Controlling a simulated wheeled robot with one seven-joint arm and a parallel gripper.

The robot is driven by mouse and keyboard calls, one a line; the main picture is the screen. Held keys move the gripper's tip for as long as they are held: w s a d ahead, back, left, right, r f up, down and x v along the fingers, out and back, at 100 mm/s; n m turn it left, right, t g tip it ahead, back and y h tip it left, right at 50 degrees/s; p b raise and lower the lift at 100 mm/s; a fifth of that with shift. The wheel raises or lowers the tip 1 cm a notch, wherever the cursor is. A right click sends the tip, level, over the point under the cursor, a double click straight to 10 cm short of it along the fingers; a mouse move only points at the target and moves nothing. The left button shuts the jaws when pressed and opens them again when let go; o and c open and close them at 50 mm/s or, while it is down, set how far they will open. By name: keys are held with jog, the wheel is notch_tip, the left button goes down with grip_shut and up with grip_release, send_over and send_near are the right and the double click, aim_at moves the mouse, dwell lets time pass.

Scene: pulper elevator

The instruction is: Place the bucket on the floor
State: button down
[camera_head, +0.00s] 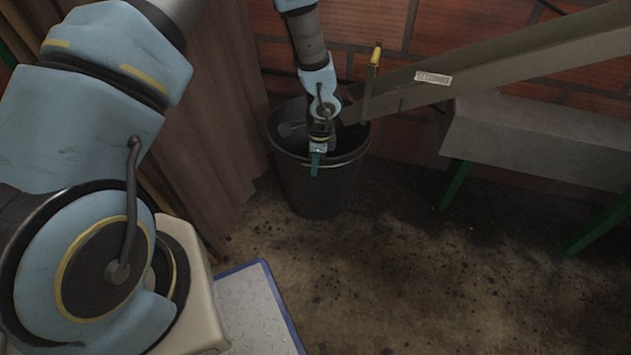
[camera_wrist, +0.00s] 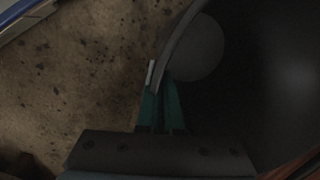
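The bucket (camera_head: 318,187) is black, round and upright, near the wall in the upper middle of the head view. Its base is at or close to the dark floor; I cannot tell whether it touches. My gripper (camera_head: 317,160) is at the near rim, pointing down. In the wrist view, the green fingers of my gripper (camera_wrist: 160,90) are close together, one on each side of the bucket's wall, shut on the rim. The bucket's dark inside (camera_wrist: 260,80) fills the right of that view. A grey round patch shows inside near the rim.
A sloping metal chute (camera_head: 500,58) comes down from the right to just over the bucket. A grey bench-like block (camera_head: 540,140) on green legs stands at right. Brown cloth or boards (camera_head: 195,120) hang left of the bucket. The stained floor (camera_head: 400,265) in front is clear.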

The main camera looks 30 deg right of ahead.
jog(key=shift+f+b, duration=0.6)
jog(key=shift+f, duration=1.65)
jog(key=shift+f, duration=0.2)
jog(key=c, duration=1.1)
grip_release()
jog(key=shift+r, duration=0.15)
